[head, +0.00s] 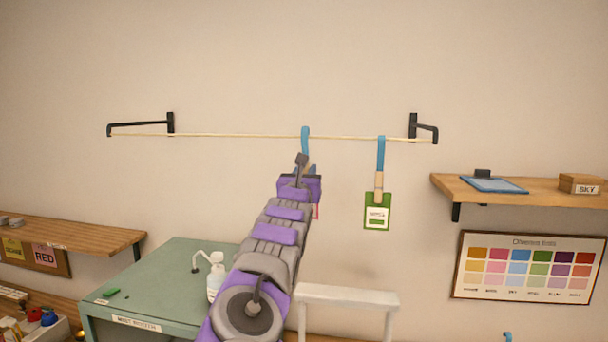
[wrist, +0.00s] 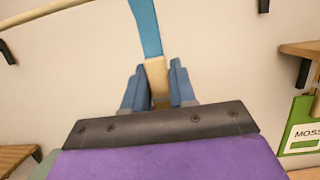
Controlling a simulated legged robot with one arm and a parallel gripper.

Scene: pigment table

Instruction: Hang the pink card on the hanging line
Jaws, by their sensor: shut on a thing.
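The hanging line (head: 240,135) is a pale cord stretched between two black wall brackets; part of it shows at the upper left of the wrist view (wrist: 45,13). My gripper (wrist: 158,92) is shut on a wooden clip (wrist: 156,72) with a blue hook (wrist: 147,28) above it. In the head view the blue hook (head: 305,137) overlaps the line, its top just above the cord. I cannot tell whether it rests on the line. A thin pink edge of the pink card (head: 316,212) shows below my gripper; my arm hides the rest.
A green card (head: 377,200) hangs from the line to the right, by its own blue hook. A wooden shelf (head: 540,192) is at right above a colour chart (head: 527,267). A green table (head: 150,280) with a white bottle (head: 215,280) and a white rail (head: 347,297) are below.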

